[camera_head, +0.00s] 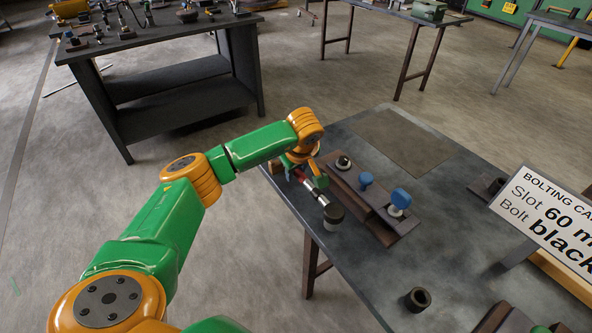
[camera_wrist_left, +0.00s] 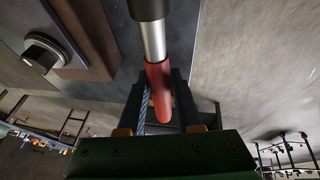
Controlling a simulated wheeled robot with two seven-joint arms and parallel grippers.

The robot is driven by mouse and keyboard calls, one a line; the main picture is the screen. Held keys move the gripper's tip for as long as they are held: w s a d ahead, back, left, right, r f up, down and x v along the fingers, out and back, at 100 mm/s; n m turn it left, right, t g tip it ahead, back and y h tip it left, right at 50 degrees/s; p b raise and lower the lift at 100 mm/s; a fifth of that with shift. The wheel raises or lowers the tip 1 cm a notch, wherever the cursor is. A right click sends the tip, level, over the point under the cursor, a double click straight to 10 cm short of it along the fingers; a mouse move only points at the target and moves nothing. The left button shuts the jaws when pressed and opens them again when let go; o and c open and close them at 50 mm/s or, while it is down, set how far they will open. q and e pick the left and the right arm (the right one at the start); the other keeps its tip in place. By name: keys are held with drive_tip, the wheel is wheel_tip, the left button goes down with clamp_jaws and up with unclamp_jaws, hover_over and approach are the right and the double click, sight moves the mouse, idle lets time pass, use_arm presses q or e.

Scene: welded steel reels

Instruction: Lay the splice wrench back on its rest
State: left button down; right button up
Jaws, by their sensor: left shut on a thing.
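The splice wrench has a red handle (camera_wrist_left: 158,85), a bright steel shaft (camera_head: 312,190) and a dark head (camera_head: 333,213). My left gripper (camera_head: 297,175) is shut on the red handle, near the table's left edge. In the left wrist view the handle lies between the two fingers of the left gripper (camera_wrist_left: 160,115), with the shaft running up and away. The head is beside the brown steel plate; I cannot tell whether it touches anything below. A small brown block (camera_head: 276,167) shows partly behind the gripper; I cannot tell whether it is the rest. My right gripper is not in view.
The brown plate (camera_head: 375,215) carries a dark nut (camera_head: 343,162) and two blue-capped bolts (camera_head: 398,201). A dark ring (camera_head: 418,299) stands on the table (camera_head: 440,240) in front. A sign (camera_head: 550,215) stands at right. The table's back has a bare brown panel (camera_head: 403,142).

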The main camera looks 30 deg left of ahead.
use_arm(q)
drive_tip(key=shift+f+b, duration=0.75)
drive_tip(key=shift+f, duration=0.25)
idle(0.4)
drive_tip(key=c, duration=0.5)
unclamp_jaws()
drive_tip(key=shift+s, duration=0.1)
drive_tip(key=shift+r, duration=0.15)
drive_tip(key=p+v, duration=0.7)
drive_tip(key=shift+r, duration=0.15)
drive_tip(key=shift+s+d+r+p, duration=0.15)
drive_tip(key=shift+r+p, duration=0.15)
drive_tip(key=shift+p, duration=0.05)
drive_tip(key=shift+f, duration=0.1)
